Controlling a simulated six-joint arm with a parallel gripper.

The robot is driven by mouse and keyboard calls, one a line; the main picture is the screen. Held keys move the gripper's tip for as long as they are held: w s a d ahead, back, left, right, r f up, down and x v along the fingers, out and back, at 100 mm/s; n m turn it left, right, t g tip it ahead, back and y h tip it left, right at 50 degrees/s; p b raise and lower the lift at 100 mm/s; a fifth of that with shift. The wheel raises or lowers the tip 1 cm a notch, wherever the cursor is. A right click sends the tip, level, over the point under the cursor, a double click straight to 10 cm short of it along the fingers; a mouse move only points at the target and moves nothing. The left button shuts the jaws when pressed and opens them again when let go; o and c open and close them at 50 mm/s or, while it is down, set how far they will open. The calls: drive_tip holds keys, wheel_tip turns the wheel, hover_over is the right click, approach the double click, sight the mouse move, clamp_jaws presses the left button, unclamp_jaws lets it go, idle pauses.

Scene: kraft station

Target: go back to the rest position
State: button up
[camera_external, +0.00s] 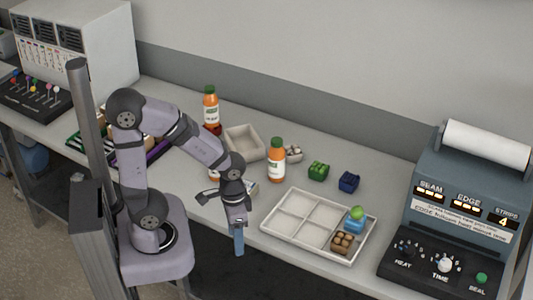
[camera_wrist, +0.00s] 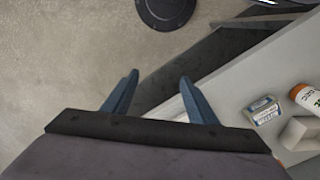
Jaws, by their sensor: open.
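My gripper (camera_external: 239,243) hangs below my bent arm, pointing down past the front edge of the bench. In the wrist view my gripper (camera_wrist: 158,90) shows two blue fingers standing well apart, with nothing between them. Below the fingers are the floor (camera_wrist: 60,50) and the dark edge area of the bench. No object touches the gripper.
A white divided tray (camera_external: 290,241) holds a green round item, a blue item and a brown block at its right side. A sealing machine (camera_external: 450,205) is at right.

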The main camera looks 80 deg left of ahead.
wheel_tip(320, 180, up, 9)
drive_tip(key=p, duration=0.7)
drive_tip(key=shift+r, duration=0.15)
